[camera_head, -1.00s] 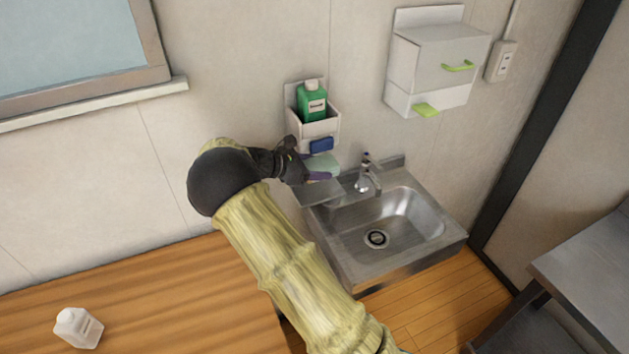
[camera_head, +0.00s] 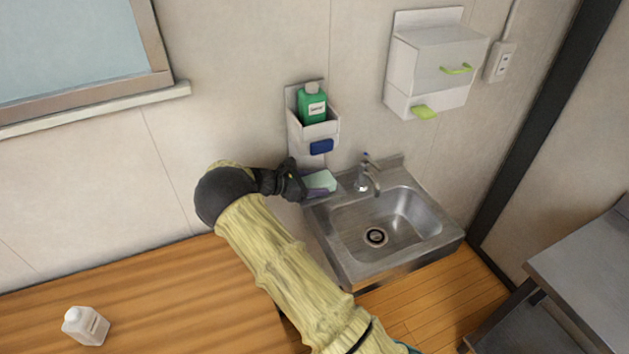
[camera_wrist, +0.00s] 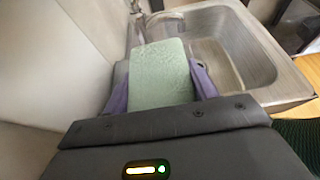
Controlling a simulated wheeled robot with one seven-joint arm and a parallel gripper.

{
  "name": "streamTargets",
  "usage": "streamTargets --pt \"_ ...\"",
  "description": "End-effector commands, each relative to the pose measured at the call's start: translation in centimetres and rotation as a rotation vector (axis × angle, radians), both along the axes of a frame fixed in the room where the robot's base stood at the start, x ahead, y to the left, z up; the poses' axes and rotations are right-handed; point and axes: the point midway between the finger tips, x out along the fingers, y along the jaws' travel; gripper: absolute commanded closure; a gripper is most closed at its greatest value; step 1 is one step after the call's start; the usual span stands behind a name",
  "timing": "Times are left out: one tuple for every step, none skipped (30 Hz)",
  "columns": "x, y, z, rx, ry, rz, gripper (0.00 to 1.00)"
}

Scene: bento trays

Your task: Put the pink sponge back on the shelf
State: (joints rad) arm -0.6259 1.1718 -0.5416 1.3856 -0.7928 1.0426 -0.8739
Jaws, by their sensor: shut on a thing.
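My gripper (camera_head: 314,187) is shut on a pale green, block-shaped sponge (camera_head: 321,180), its purple fingers on either side. In the wrist view the sponge (camera_wrist: 162,72) sticks out ahead between the fingers (camera_wrist: 204,82). No sponge looks pink here; the held one looks pale green. A small grey metal shelf (camera_head: 312,202) beside the sink's left rim lies just under the gripper and is mostly hidden. I cannot tell whether the sponge touches it.
The steel sink (camera_head: 350,240) with its faucet (camera_head: 365,178) is right of the gripper. Above is a white wall caddy (camera_head: 318,131) with a green bottle (camera_head: 312,103) and a blue piece (camera_head: 321,146). A white dispenser (camera_head: 440,55) hangs at right. A white bottle (camera_head: 86,325) stands on the wooden counter (camera_head: 180,290).

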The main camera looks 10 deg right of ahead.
Motion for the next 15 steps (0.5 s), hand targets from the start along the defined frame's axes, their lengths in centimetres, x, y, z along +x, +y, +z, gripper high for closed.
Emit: streamTargets --pt "0.03 0.0 -0.01 0.0 0.0 0.0 0.66" --pt "0.03 0.02 -0.05 0.0 0.0 0.0 0.66" --pt "0.02 0.02 -0.06 0.0 0.0 0.0 0.66" --pt "0.02 0.02 -0.06 0.001 0.0 0.0 0.66" --pt "0.01 0.02 -0.07 0.0 0.0 0.0 0.66" --pt "0.01 0.02 -0.06 0.0 0.0 0.0 0.66" --pt "0.01 0.02 -0.09 0.0 0.0 0.0 0.66" --pt "0.01 0.01 -0.16 0.0 0.0 0.0 0.66" --pt "0.0 0.02 -0.28 0.0 0.0 0.0 0.66" --pt "0.01 0.02 -0.37 0.0 0.0 0.0 0.66" --pt "0.01 0.02 -0.44 0.0 0.0 0.0 0.66" --pt "0.01 0.02 -0.37 0.0 0.0 0.0 0.36" --pt "0.0 0.03 -0.35 0.0 0.0 0.0 0.3" --pt "0.0 0.03 -0.35 0.0 0.0 0.0 0.24" --pt "0.0 0.03 -0.35 0.0 0.0 0.0 0.2"
